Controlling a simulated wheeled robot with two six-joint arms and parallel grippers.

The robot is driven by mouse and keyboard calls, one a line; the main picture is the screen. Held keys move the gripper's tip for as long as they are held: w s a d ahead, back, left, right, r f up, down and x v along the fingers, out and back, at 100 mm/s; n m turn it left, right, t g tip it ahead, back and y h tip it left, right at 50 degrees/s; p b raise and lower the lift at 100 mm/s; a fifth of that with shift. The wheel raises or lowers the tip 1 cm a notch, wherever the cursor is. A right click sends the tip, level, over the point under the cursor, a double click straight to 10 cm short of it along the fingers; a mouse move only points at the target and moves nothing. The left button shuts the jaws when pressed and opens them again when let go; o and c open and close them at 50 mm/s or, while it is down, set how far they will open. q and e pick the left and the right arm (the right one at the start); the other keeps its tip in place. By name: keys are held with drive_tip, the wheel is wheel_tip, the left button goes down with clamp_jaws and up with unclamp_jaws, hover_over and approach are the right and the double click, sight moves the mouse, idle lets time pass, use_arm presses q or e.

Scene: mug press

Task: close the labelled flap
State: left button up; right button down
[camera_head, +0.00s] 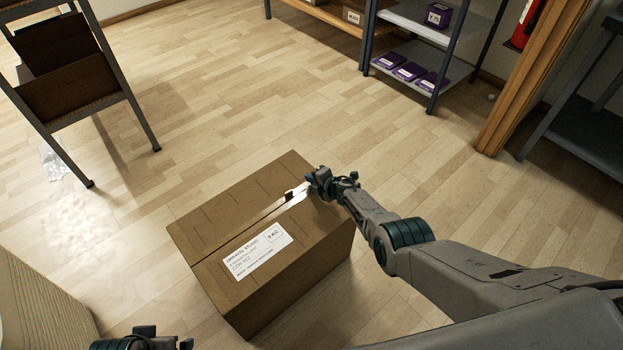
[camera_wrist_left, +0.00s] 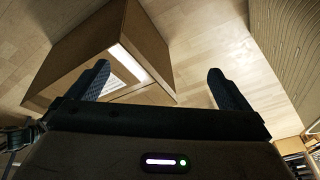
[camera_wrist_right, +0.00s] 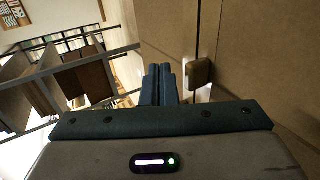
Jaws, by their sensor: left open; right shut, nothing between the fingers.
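A brown cardboard box (camera_head: 295,278) stands on the floor. Its near top flap (camera_head: 310,225), with a white printed label (camera_head: 258,252), lies down and looks flat or nearly so. The far flap (camera_head: 235,205) also lies down, with a pale strip along the seam between them. My right gripper (camera_head: 306,188) is shut and empty at the seam's far right end. In the right wrist view its fingers (camera_wrist_right: 161,70) are beside a small brown tab (camera_wrist_right: 199,72); contact is unclear. My left gripper (camera_wrist_left: 160,85) is open and empty, low at the head view's bottom edge, away from the box.
A rack with brown bins (camera_head: 65,85) stands at upper left. A grey shelf (camera_head: 425,65) with purple boxes stands at the back right, near a wooden post (camera_head: 520,85). A ridged tan object (camera_head: 40,305) is at lower left.

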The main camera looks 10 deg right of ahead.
use_arm(q)
drive_tip(key=shift+r, duration=0.25)
use_arm(e)
drive_tip(key=shift+f, duration=0.1)
idle(0.3)
